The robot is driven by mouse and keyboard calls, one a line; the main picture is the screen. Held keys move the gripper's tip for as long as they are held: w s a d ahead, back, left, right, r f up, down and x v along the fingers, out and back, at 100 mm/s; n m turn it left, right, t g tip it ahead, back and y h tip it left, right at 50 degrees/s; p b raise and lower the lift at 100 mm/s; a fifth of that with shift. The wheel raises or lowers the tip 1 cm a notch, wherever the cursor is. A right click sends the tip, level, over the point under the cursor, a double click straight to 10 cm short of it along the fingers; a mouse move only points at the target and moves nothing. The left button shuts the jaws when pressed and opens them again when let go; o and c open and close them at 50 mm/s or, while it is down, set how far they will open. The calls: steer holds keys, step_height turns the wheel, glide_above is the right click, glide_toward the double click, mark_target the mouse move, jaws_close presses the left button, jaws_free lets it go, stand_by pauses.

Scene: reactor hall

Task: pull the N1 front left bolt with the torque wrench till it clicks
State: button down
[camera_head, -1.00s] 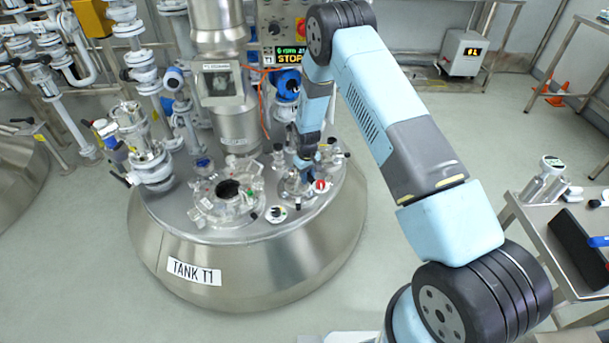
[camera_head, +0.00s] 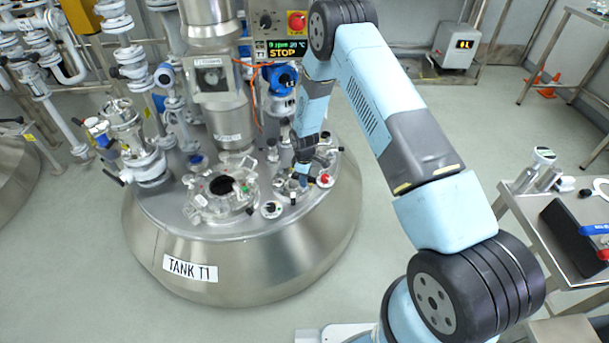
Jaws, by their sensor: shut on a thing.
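My gripper (camera_head: 303,172) is at the end of my arm, low over the right part of the lid of tank T1 (camera_head: 240,270). It is shut, and what it holds is too small and too hidden by the arm to make out for certain. Just below it is a small nozzle flange (camera_head: 290,188) with several fittings on it. I cannot read an N1 label or pick out the front left bolt. The torque wrench cannot be clearly told at this size.
An open manway (camera_head: 222,187) with clamps sits left of my gripper. A control box (camera_head: 280,40) showing STOP stands behind. White piping is at the left. A steel cart (camera_head: 522,198) with a black case (camera_head: 575,238) is at the right. The floor between is clear.

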steer(key=shift+f, duration=0.9)
steer(key=shift+s+a+m, duration=1.15)
steer(key=shift+a+m, duration=1.35)
steer(key=shift+m, duration=0.75)
steer(key=shift+s+a+m, duration=1.1)
steer(key=shift+a+m, duration=1.35)
steer(key=shift+m, duration=0.75)
steer(key=shift+s+a+m, duration=1.15)
steer(key=shift+a+m, duration=1.35)
steer(key=shift+m, duration=0.75)
